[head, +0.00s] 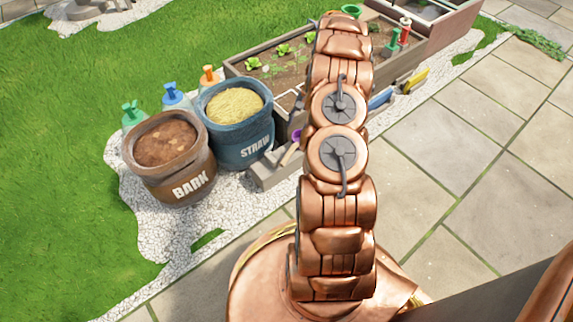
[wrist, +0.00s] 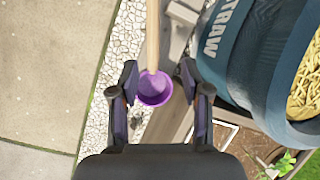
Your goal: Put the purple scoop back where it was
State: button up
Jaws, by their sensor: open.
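The purple scoop (wrist: 155,90) shows in the wrist view, its round bowl between my two fingers and its pale wooden handle running up out of the picture. My gripper (wrist: 158,72) is open, with a finger on either side of the scoop and gaps to both. In the head view, a small purple piece (head: 297,136) and a wooden handle (head: 289,155) show beside my arm, near the straw pot; my gripper is hidden there behind the arm. Whether the scoop touches the surface below it I cannot tell.
The blue straw pot (wrist: 240,60) stands close on the right in the wrist view. A grey wooden ledge (head: 267,174), the bark pot (head: 190,170) and the planter bed (head: 285,75) are nearby. Paving lies open at right.

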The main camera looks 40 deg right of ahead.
jog(key=s+a+r+n+g+h, duration=0.1)
jog(key=s+a+r+n, duration=0.15)
jog(key=a+r, duration=0.8)
jog(key=s+a+r+n+g, duration=0.15)
jog(key=a+r+n, duration=0.25)
jog(key=a+r, duration=0.6)
jog(key=s+a+r+n+h, duration=0.25)
jog(key=s+a+r, duration=0.35)
jog(key=s+a, duration=0.5)
jog(key=s+a+r+n+h, duration=0.1)
jog(key=s+n, duration=0.3)
jog(key=s, duration=1.2)
jog(key=shift+a+r+g, duration=0.3)
jog(key=shift+a+g, duration=0.05)
jog(key=shift+a, duration=0.2)
notch_tip(320, 180, up, 43)
jog(key=t+p, duration=0.1)
jog(key=p, duration=3.9)
jog(key=shift+s+f+p, duration=0.15)
jog(key=shift+f+p, duration=0.05)
jog(key=shift+p, duration=0.1)
jog(key=shift+d, duration=0.1)
